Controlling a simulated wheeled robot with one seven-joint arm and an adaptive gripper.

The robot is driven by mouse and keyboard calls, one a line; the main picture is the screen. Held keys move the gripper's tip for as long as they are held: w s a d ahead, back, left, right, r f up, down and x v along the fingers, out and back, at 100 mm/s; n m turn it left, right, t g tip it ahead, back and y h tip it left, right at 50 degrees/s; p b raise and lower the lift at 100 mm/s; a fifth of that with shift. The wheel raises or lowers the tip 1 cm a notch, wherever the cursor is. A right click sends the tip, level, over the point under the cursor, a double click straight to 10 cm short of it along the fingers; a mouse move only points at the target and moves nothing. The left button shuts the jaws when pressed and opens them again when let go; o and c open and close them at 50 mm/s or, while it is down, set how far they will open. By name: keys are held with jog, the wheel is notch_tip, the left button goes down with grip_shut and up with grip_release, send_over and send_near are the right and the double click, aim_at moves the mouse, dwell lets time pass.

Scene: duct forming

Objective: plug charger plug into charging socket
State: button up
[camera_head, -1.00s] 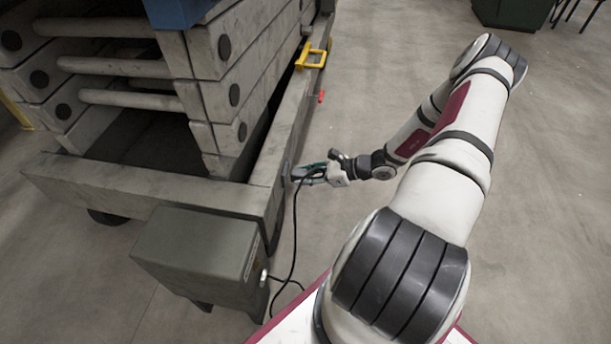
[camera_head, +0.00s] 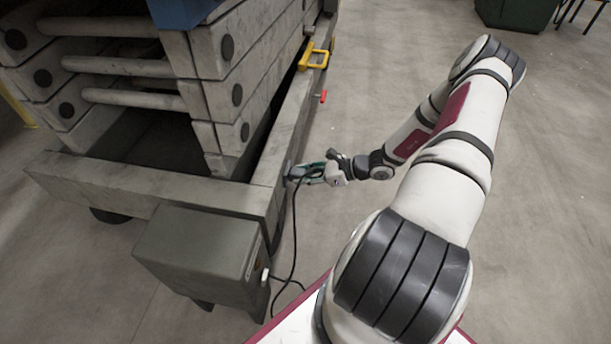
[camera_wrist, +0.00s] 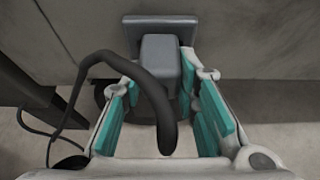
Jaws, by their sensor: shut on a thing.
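The charger plug (camera_wrist: 160,58) is a grey block with a thick black cable (camera_wrist: 150,80) looping from it. My gripper (camera_wrist: 160,88) is shut on the plug, with teal-padded fingers on both sides. The charging socket (camera_wrist: 158,20) is a dark grey plate on the lift's side, right at the plug's far end. The plug's front overlaps the plate in the wrist view; I cannot tell how deeply it sits. In the head view my gripper (camera_head: 312,173) is at the lift's lower frame, and the socket (camera_head: 288,170) is a small dark patch there.
The lift's grey frame (camera_head: 150,190) fills the left side. A grey box (camera_head: 195,250) hangs at its near end, and the cable runs from it down and up to the plug. A yellow handle (camera_head: 314,56) and red lever (camera_head: 323,96) stick out farther along.

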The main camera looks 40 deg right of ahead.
jog(key=o, duration=1.1)
jog(key=shift+o, duration=0.2)
jog(key=v, duration=1.2)
